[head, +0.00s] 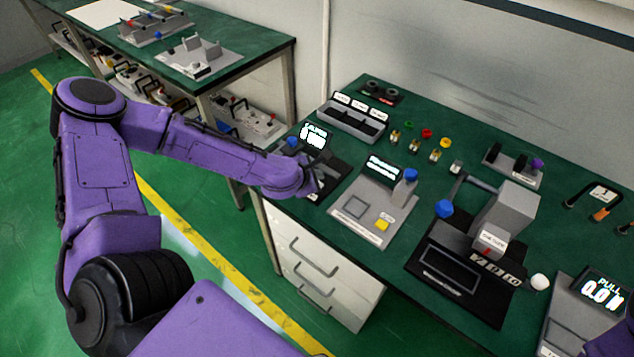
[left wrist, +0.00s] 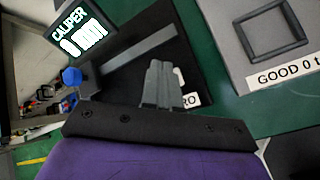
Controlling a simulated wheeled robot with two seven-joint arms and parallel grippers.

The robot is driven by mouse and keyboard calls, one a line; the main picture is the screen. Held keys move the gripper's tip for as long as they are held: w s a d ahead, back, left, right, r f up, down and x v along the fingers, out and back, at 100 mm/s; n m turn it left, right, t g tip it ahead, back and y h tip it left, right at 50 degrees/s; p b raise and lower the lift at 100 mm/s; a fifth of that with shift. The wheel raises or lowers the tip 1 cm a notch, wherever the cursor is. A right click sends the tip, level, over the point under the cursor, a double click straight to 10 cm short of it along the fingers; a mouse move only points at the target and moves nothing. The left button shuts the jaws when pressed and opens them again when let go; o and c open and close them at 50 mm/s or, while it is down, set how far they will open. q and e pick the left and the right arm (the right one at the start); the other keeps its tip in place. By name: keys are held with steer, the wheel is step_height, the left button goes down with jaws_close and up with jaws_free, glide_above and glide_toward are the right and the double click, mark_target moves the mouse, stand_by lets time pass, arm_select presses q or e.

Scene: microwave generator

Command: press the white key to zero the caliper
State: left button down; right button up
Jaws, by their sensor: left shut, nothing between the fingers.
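The caliper's display (head: 313,135) stands at the left end of the bench, and in the left wrist view its screen (left wrist: 80,35) appears to read 0 mm. Its black base (left wrist: 195,45) carries a grey bar (left wrist: 140,48) and a blue knob (left wrist: 72,77). My left gripper (head: 316,181) is low over the caliper's front part. Its fingers (left wrist: 158,68) are shut and empty. They partly cover a white label (left wrist: 189,100) ending in "RO". A pale bit beside the fingertips may be the white key, mostly hidden; I cannot tell whether they touch it. My right gripper is out of view.
Right of the caliper is a grey gauge station (head: 357,208) with a yellow key (head: 382,225) and a blue-topped block (head: 405,185). A black-based fixture (head: 455,270) and a pull meter (head: 585,310) stand farther right. A row of bins (head: 352,120) lies behind.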

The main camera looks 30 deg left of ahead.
arm_select(q)
step_height(320, 180, up, 5)
steer(key=p, duration=0.4)
steer(key=shift+f, duration=0.1)
stand_by(0.7)
